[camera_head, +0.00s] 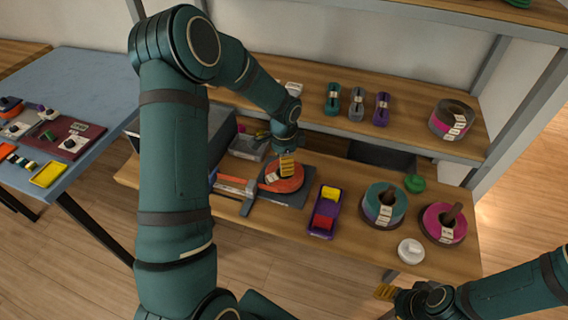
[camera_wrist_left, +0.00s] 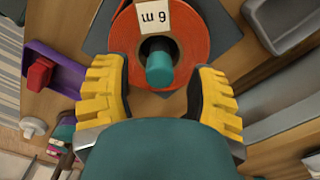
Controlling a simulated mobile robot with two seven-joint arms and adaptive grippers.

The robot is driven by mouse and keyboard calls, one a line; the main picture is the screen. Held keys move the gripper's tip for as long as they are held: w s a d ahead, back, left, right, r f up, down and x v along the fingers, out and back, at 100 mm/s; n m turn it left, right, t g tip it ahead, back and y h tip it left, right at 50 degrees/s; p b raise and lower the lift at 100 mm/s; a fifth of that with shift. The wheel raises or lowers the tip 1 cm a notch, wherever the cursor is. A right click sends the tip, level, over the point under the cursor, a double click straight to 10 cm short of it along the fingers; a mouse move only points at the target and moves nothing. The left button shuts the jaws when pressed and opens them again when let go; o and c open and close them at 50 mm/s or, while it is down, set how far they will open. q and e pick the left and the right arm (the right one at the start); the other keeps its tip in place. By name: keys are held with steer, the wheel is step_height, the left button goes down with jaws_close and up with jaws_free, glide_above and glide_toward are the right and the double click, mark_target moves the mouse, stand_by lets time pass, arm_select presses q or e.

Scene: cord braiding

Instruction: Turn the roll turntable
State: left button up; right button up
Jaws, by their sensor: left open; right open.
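The roll turntable holds an orange-red roll (camera_head: 285,178) on a dark base plate (camera_head: 297,199) on the wooden workbench. In the left wrist view the roll (camera_wrist_left: 190,42) has a white label reading "6 m" and a teal peg (camera_wrist_left: 159,65) through its centre. My left gripper (camera_head: 286,163) is over the roll. In the left wrist view its yellow fingers (camera_wrist_left: 160,95) are spread wide at the near edge of the roll, with nothing between them but the view of the peg. Contact with the roll cannot be told. My right gripper (camera_head: 385,291) is at the lower right, away from the bench, open and empty.
A purple tray (camera_head: 313,226) with red and yellow blocks lies right of the turntable. Teal (camera_head: 371,205) and magenta (camera_head: 432,222) rolls stand further right, near a white round item (camera_head: 411,250). A shelf above holds cord bundles (camera_head: 357,104) and another roll (camera_head: 438,122). A blue table (camera_head: 80,90) stands left.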

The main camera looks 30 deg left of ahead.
arm_select(q)
step_height(320, 180, up, 11)
stand_by(0.3)
steer(key=shift+s+f, duration=0.1)
steer(key=shift+f, duration=0.1)
stand_by(0.3)
